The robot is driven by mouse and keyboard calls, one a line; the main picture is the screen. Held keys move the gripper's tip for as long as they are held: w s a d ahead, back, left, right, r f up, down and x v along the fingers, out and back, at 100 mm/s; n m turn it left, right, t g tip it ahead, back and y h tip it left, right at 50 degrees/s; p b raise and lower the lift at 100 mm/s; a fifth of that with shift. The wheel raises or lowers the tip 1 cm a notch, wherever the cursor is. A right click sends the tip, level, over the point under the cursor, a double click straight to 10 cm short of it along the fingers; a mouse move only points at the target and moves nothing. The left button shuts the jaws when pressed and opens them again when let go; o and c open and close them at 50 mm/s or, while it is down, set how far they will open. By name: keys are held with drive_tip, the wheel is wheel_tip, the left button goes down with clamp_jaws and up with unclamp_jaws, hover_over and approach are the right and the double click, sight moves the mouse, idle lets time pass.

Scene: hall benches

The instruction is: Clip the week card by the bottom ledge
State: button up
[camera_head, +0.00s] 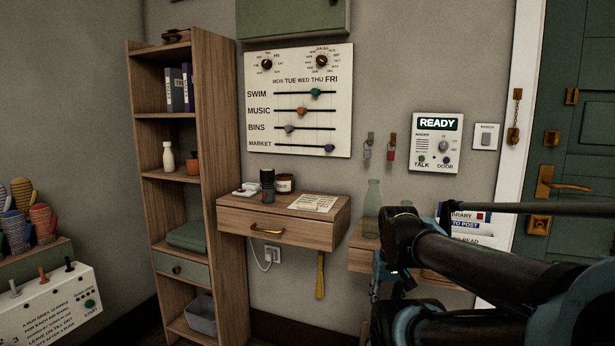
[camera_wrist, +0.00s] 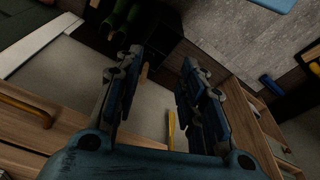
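The white week board (camera_head: 298,137) hangs flat on the wall above the drawer shelf. It has day names, two dials and rows with sliding knobs for swim, music, bins and market. I cannot make out a clip or a ledge along its bottom edge. A loose printed sheet (camera_head: 313,203) lies on top of the drawer shelf; I cannot read it. My gripper (camera_wrist: 163,62) is open in the wrist view, with nothing seen between its fingers. In the head view my dark arm reaches in from the lower right, to the right of the drawer shelf, well away from the board.
The drawer shelf (camera_head: 270,233) also holds a dark cup (camera_head: 267,184) and a jar (camera_head: 284,184). A yellow strap (camera_head: 320,275) hangs below it.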

drive_tip(key=w+a+r+m+g, duration=0.1)
drive_tip(key=w+a+r+m, duration=0.6)
drive_tip(key=w+r, duration=0.45)
drive_tip(key=w+a+r+m+g, duration=0.1)
drive_tip(key=w+a+r+m, duration=0.6)
drive_tip(key=w+r, duration=0.45)
drive_tip(key=w+a+r+m, duration=0.4)
drive_tip(key=w+a+m, duration=0.3)
drive_tip(key=w+m, duration=0.1)
drive_tip(key=shift+a+f, duration=0.15)
drive_tip(key=shift+f, duration=4.7)
drive_tip(key=shift+c, duration=0.6)
clamp_jaws()
